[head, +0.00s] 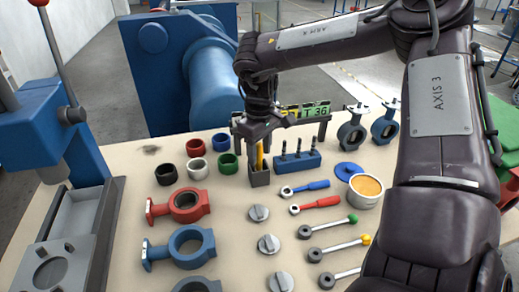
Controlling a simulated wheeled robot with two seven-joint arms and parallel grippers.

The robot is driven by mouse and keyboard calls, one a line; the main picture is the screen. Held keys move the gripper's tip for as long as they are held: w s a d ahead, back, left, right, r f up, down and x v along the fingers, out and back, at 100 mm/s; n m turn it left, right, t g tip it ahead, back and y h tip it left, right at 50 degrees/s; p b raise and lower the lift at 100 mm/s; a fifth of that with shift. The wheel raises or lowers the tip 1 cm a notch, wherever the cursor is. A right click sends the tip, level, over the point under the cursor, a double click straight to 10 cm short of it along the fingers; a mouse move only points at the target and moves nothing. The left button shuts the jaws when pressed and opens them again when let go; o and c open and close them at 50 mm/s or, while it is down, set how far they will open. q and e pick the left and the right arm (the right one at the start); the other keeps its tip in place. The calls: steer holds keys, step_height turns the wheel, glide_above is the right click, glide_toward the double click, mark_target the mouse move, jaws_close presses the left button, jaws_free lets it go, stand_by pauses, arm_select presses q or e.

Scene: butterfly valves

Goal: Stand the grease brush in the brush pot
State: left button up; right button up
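The brush pot (260,179) is a small dark square holder standing on the bench near the middle. The grease brush shows as a narrow upright yellow piece (260,156) just above and at the mouth of the pot. My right gripper (258,148) reaches in from the right and points down over the pot, its dark fingers beside the yellow piece and appearing shut on it. The lower end of the brush is hidden by the pot, and its upper part by the gripper. My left gripper is not in view.
A blue block with dark pegs (299,161) stands close right of the pot, green ring (228,164) to its left. Ratchets, a grease tub (365,190), valve bodies (189,245) and discs surround it. A blue press (45,120) stands left.

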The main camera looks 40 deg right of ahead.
steer(key=shift+r, duration=0.1)
step_height(320, 180, up, 8)
steer(key=shift+f, duration=0.2)
stand_by(1.0)
